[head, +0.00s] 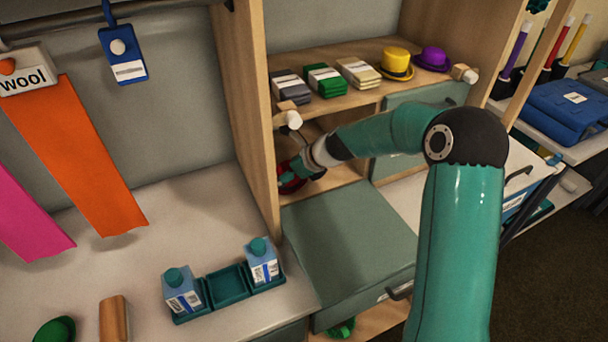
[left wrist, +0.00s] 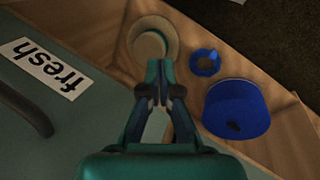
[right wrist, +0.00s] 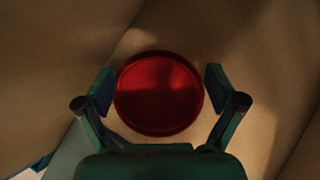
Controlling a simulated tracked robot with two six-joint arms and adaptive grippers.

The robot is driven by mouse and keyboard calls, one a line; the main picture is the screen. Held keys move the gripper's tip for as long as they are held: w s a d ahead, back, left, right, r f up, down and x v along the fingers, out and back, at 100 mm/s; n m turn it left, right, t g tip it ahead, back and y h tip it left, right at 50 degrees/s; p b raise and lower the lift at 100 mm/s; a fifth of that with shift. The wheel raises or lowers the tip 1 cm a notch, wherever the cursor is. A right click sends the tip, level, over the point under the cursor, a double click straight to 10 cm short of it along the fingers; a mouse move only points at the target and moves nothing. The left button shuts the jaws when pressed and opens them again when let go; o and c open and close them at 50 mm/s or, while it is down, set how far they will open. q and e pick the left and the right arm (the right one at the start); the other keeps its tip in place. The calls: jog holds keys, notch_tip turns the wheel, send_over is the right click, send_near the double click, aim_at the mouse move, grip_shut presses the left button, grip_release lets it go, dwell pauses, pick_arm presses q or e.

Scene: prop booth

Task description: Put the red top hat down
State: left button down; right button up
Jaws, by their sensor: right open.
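The red top hat (right wrist: 159,92) is on a wooden surface in the right wrist view, seen as a round red shape. My right gripper (right wrist: 159,84) is open, with one finger on each side of the hat and a small gap to each. In the head view the right arm reaches into a low shelf compartment. The hat (head: 290,184) shows there as a dark red patch, partly hidden by my right gripper. My left gripper (left wrist: 161,66) is shut and empty in the left wrist view, close to a cream hat (left wrist: 145,48).
The upper shelf holds folded cloth stacks (head: 324,80), a yellow hat (head: 397,62) and a purple hat (head: 432,58). A wooden upright (head: 249,110) borders the compartment. A blue hat (left wrist: 236,108) and blue ring (left wrist: 205,62) lie near my left gripper.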

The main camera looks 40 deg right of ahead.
jog(key=v, duration=0.5)
jog(key=shift+s+d+r+p, duration=0.1)
jog(key=shift+d+r+p, duration=0.05)
jog(key=shift+r+p, duration=0.15)
jog(key=s+d+b, duration=0.1)
jog(key=s, duration=0.2)
jog(key=s+d+b, duration=0.1)
jog(key=s, duration=0.2)
jog(key=s+d+b, duration=0.1)
jog(key=s, duration=0.3)
jog(key=shift+d+f, duration=0.1)
jog(key=shift+f, duration=0.25)
jog(key=shift+s+d, duration=0.15)
jog(key=shift+s, duration=0.5)
